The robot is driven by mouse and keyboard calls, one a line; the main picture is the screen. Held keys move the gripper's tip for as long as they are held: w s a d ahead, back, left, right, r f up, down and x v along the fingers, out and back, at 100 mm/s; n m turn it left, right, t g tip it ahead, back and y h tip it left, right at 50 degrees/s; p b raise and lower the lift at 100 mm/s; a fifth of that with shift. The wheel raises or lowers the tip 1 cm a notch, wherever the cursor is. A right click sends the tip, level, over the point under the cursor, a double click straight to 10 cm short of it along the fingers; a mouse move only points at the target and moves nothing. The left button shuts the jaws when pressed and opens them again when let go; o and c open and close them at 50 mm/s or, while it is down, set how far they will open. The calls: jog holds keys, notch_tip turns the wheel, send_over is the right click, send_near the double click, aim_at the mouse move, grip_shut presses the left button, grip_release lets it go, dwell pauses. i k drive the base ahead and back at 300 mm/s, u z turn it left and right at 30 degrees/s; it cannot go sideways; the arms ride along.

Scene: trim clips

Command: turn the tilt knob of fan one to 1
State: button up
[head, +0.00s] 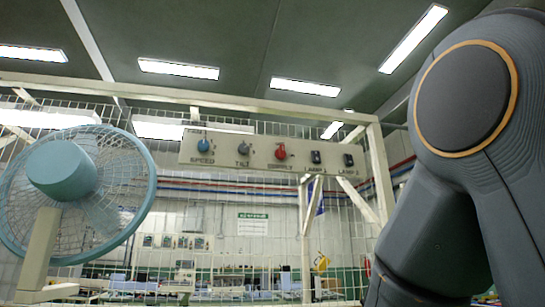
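A teal fan (75,185) with a wire cage stands at the left on a cream post. A cream control panel (262,167) hangs on the wire mesh, upper middle. On it are a blue knob (203,146) labelled SPEED, a grey knob (243,148) labelled TILT and a red knob (281,152) labelled SUPPLY. The tilt knob's setting is too small to read. My arm fills the right side; my gripper is out of view.
Two dark switches, labelled LAMP 1 (316,157) and LAMP 2 (348,160), sit at the panel's right end. A cream frame (377,170) with wire mesh stands behind and around the panel. The space in front of the panel looks clear.

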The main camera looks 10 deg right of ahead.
aim_at(244, 148)
jog(key=u, duration=1.95)
jog(key=k, duration=1.15)
jog(key=z, duration=0.75)
jog(key=i, duration=1)
jog(key=z, duration=0.6)
